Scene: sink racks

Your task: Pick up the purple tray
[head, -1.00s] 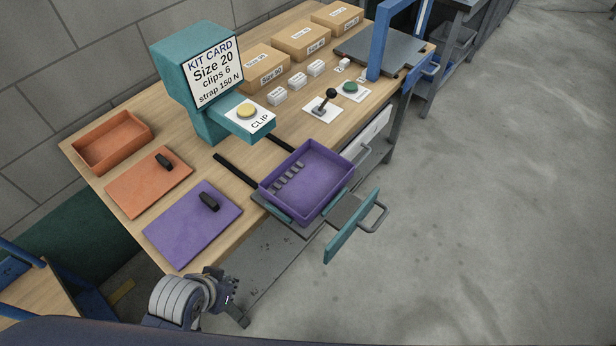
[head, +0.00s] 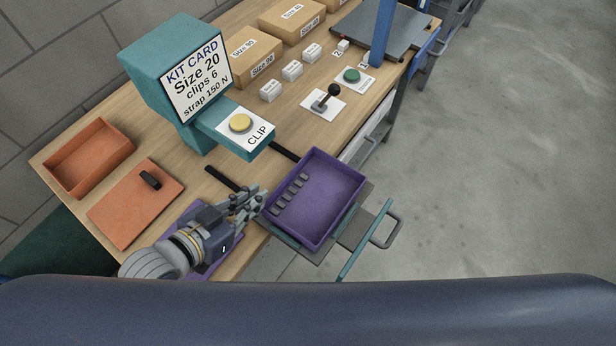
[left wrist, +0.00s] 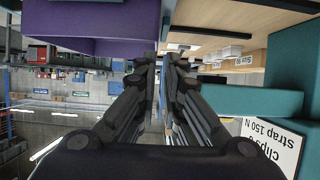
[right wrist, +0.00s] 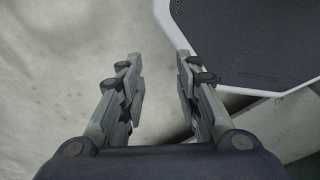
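The purple tray (head: 338,204) rests level on a pulled-out support at the table's front edge. Several small grey clips (head: 290,193) lie in a row along its left side. My left gripper (head: 260,199) is at the tray's left wall, its fingers parted by a narrow gap. In the left wrist view the tray (left wrist: 110,22) fills the upper left, its edge near the gap between the fingertips (left wrist: 159,62); I cannot tell whether they touch it. My right gripper (right wrist: 157,66) is open and empty, over the floor and beside a dark, white-rimmed surface; it is outside the head view.
The teal kit-card stand (head: 160,85) with its yellow CLIP button (head: 241,123) stands close behind the left gripper. An orange tray (head: 92,158) and orange lid (head: 130,212) lie at left. A handle (head: 386,232) juts out right of the tray. Floor at right is clear.

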